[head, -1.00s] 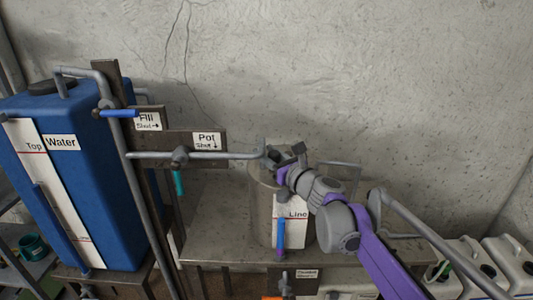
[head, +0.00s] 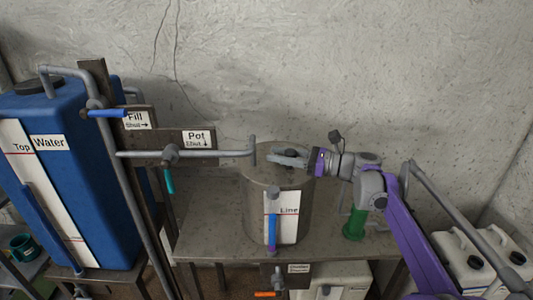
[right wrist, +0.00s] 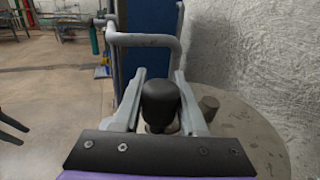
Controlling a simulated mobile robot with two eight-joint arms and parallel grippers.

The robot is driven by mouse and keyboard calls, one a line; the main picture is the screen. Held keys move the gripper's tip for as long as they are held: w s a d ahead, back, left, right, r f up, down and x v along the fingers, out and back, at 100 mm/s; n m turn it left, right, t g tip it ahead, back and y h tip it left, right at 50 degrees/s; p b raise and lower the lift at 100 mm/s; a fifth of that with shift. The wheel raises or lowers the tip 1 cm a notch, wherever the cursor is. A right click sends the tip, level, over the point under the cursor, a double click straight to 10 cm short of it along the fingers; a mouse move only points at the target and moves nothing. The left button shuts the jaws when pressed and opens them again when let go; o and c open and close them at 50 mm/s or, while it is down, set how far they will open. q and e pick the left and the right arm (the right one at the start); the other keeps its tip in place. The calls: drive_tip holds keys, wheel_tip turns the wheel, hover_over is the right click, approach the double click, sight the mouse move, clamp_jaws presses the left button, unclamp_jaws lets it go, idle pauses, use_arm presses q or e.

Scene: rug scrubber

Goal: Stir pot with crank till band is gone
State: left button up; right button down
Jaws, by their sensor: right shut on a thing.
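The grey metal pot (head: 258,212) stands on the bench, with a white "Line" label and an upright sight tube (head: 271,232) on its front. The tube shows blue above and purple toward the bottom. My right gripper (head: 284,156) is over the pot's top, coming in from the right. In the right wrist view its fingers close around the crank's black knob (right wrist: 161,103), above the round pot top (right wrist: 243,135). The rest of the crank is mostly hidden by the gripper. My left gripper is not in view.
A grey spout pipe (head: 225,154) ends beside the pot's top, close to my right gripper. A blue water tank (head: 95,190) stands at left. A green object (head: 354,225) stands right of the pot on the bench (head: 210,235). White jugs (head: 460,255) are at far right.

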drive_tip(key=shift+d+f, duration=0.2)
drive_tip(key=shift+d, duration=0.7)
drive_tip(key=shift+f, duration=0.1)
idle(0.8)
drive_tip(key=c, duration=0.9)
unclamp_jaws()
drive_tip(key=o, duration=0.4)
drive_tip(key=shift+s+d+r, duration=0.25)
drive_tip(key=shift+s+d, duration=0.05)
drive_tip(key=shift+s, duration=0.05)
drive_tip(key=shift+o, duration=0.2)
drive_tip(key=shift+w+a, duration=0.15)
drive_tip(key=shift+w, duration=0.05)
drive_tip(key=b+v, duration=0.1)
drive_tip(key=v, duration=1)
drive_tip(key=shift+a, duration=0.1)
drive_tip(key=shift+c, duration=0.2)
